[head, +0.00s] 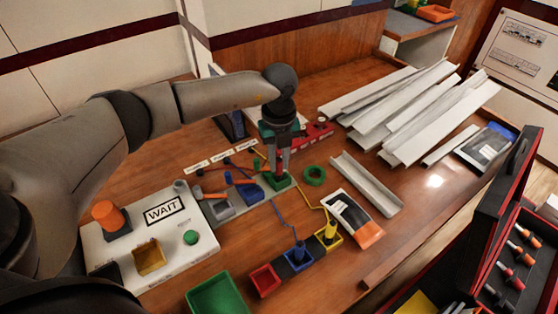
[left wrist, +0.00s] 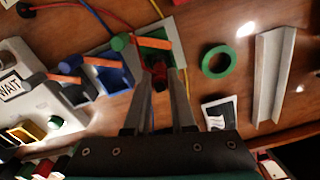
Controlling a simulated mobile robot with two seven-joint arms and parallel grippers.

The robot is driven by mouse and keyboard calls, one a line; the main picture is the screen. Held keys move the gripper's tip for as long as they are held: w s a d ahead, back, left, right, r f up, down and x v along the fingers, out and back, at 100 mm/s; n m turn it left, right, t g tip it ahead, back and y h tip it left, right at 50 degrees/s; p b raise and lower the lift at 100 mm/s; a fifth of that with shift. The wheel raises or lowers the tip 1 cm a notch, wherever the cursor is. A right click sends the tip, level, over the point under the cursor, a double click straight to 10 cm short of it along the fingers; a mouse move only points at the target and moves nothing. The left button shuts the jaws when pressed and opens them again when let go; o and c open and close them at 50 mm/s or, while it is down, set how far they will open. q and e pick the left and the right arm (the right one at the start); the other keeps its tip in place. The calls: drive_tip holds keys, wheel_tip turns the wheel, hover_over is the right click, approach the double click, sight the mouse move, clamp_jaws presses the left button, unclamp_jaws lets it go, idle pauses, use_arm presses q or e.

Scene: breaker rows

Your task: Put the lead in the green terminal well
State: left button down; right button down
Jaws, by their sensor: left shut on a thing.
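My left gripper (head: 280,172) points down, its fingers shut on a small red lead (left wrist: 159,82). The fingertips are directly over the green terminal well (head: 279,183). The lead's lower end is hidden, so I cannot tell whether it touches the well floor. A thin red cable runs from the lead to the left in the left wrist view, where the left gripper (left wrist: 160,85) also shows. My right gripper is not in view.
A blue lead stands in the blue well (head: 299,258) and a yellow lead in the yellow well (head: 328,238); the red well (head: 264,280) looks empty. A green tape ring (head: 315,176) lies right of the gripper. Grey trunking (head: 367,185) lies beyond.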

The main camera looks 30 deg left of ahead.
use_arm(q)
drive_tip(key=shift+f, duration=0.2)
drive_tip(key=c, duration=0.8)
unclamp_jaws()
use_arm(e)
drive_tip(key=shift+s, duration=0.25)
use_arm(q)
drive_tip(key=shift+o, duration=0.2)
drive_tip(key=shift+r, duration=0.1)
wheel_tip(320, 180, up, 6)
drive_tip(key=shift+r+p, duration=0.25)
drive_tip(key=shift+p, duration=0.5)
wheel_tip(320, 180, up, 6)
drive_tip(key=shift+f+p, duration=0.1)
drive_tip(key=shift+p, duration=0.3)
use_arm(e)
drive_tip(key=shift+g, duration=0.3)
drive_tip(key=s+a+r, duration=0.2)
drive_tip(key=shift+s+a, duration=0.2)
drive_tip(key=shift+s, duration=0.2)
